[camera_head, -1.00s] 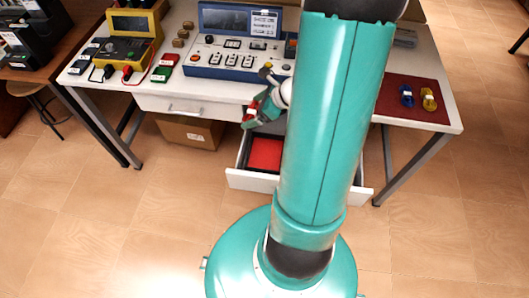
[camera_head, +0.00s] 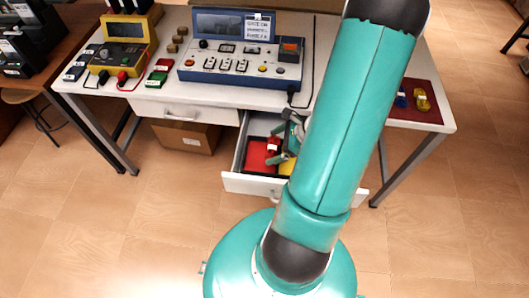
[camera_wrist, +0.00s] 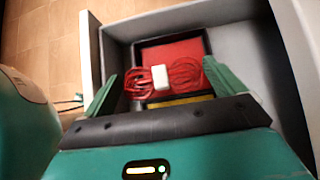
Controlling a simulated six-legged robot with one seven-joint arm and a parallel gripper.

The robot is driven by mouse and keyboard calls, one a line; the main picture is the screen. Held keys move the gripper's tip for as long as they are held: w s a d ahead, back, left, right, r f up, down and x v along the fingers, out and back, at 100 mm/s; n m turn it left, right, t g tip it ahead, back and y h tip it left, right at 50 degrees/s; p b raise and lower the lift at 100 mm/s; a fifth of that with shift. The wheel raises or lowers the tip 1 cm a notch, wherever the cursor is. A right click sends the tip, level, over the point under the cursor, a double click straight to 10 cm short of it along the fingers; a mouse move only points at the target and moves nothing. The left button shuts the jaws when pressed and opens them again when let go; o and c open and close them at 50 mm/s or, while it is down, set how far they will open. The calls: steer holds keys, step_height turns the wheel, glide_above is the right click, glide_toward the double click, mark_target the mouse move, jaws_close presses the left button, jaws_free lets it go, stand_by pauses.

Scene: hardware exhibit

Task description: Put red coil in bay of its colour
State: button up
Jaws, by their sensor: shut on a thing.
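The red coil is a looped cable bundle with a white band, and it shows in the wrist view (camera_wrist: 186,70) and the head view (camera_head: 273,145). My gripper (camera_wrist: 172,78) is shut on it, with a green finger at each end. In the head view my gripper (camera_head: 282,147) is over the open drawer (camera_head: 250,185). The red bay (camera_wrist: 172,51) lies beyond the coil in the wrist view, and in the head view (camera_head: 256,160) it is the drawer's left compartment. The yellow bay (camera_wrist: 180,101) is beside it, partly hidden. The coil's exact height above the bays is unclear.
The white table (camera_head: 225,100) stands over the drawer and carries a blue console (camera_head: 240,60) and a yellow meter (camera_head: 125,55). Blue (camera_head: 401,98) and yellow (camera_head: 422,100) coils lie on a dark red mat (camera_head: 415,115). My arm hides the drawer's right part.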

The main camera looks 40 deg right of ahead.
steer(key=w+f, duration=0.2)
steer(key=w+a+f, duration=0.1)
steer(key=w+f, duration=0.1)
steer(key=f, duration=0.1)
steer(key=shift+f, duration=0.1)
steer(key=shift+w+f, duration=0.1)
steer(key=shift+f, duration=1.5)
steer(key=shift+f, duration=0.15)
steer(key=o, duration=0.7)
steer(key=v, duration=1.2)
steer(key=shift+r, duration=0.2)
